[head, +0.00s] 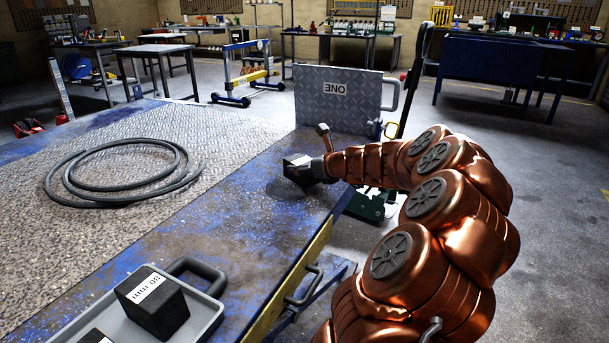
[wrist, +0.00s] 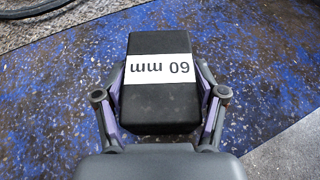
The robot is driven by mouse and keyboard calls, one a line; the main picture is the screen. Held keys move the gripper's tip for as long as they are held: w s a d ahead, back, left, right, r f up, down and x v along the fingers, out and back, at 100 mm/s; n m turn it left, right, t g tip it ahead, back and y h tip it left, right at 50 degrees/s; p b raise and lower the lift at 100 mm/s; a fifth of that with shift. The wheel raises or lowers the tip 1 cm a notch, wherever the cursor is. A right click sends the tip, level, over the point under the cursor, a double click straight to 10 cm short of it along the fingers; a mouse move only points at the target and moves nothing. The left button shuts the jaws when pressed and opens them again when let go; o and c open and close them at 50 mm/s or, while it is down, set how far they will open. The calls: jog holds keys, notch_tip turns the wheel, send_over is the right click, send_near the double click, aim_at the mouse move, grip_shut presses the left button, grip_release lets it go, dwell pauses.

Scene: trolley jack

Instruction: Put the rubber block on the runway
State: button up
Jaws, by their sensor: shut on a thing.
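A black rubber block (wrist: 160,45) with a white label reading 60 mm is between the two fingers of my gripper (wrist: 162,95) in the wrist view. My gripper is shut on its sides. In the head view the gripper (head: 303,172) is over the worn blue surface (head: 225,225), near its far right edge. A shadow lies just below it, so the block seems held a little above the surface. Nothing in view is marked as the runway; I cannot tell which surface it is.
A grey tray (head: 205,322) at the near edge holds a black block (head: 155,305) labelled 80 mm and part of another. A coiled hose (head: 70,190) lies on the tread plate (head: 215,130). An upright plate marked ONE (head: 340,103) stands beyond my gripper.

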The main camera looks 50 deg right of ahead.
jog(key=shift+w+d+f, duration=0.2)
jog(key=shift+w+d, duration=0.45)
jog(key=shift+d, duration=0.1)
jog(key=shift+w+d+r, duration=0.1)
jog(key=shift+w+d, duration=0.2)
notch_tip(320, 180, down, 4)
jog(key=shift+r+b, duration=0.15)
jog(key=shift+b, duration=1.05)
jog(key=shift+r, duration=0.1)
jog(key=o, duration=1.7)
jog(key=p+v, duration=0.3)
jog(key=v, duration=0.9)
